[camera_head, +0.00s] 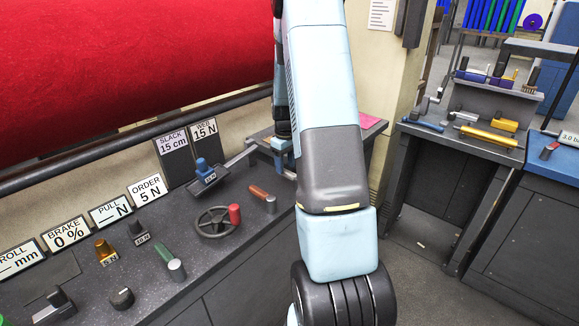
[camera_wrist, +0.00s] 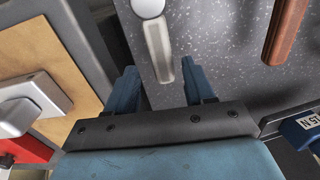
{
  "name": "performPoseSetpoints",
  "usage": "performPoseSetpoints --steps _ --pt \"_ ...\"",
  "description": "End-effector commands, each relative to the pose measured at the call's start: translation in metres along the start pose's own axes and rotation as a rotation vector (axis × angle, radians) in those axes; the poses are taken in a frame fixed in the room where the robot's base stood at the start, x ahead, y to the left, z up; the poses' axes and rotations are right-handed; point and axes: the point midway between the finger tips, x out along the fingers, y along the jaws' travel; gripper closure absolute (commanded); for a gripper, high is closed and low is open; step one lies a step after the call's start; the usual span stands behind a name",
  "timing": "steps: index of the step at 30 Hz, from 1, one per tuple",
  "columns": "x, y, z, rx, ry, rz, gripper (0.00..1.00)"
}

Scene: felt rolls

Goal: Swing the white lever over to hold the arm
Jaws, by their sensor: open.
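The white lever (camera_wrist: 160,50) shows in the wrist view at top centre, with a rounded pale cap at its upper end. Its lower end lies in the gap between the two blue fingers of my gripper (camera_wrist: 160,72). The fingers stand apart on either side, and I cannot tell whether either touches it. In the head view my gripper (camera_head: 281,146) is partly hidden behind my arm, over the far end of the bench. I cannot make out the white lever there. A grey bar (camera_head: 240,156), perhaps the arm, runs left from near my gripper.
A brown handle (camera_wrist: 287,30) lies to the right in the wrist view. A blue 15 N weight (camera_head: 204,172) and a handwheel (camera_head: 216,222) stand on the dark bench. A tan board with a grey fitting (camera_wrist: 35,102) is at left. A red roll (camera_head: 130,55) hangs behind.

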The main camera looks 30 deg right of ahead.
Motion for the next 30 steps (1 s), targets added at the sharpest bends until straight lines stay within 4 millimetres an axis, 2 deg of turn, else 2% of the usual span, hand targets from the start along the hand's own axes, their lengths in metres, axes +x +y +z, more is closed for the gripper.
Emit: performPoseSetpoints --steps 9,15,21,30 --pt "-0.064 0.001 -0.002 0.001 0.004 0.003 0.47" --pt "-0.097 0.002 -0.003 0.002 0.004 0.003 0.47" --pt "-0.114 0.002 -0.004 0.002 0.003 0.003 0.47" --pt "-0.117 0.003 -0.003 0.003 0.002 0.002 0.47"
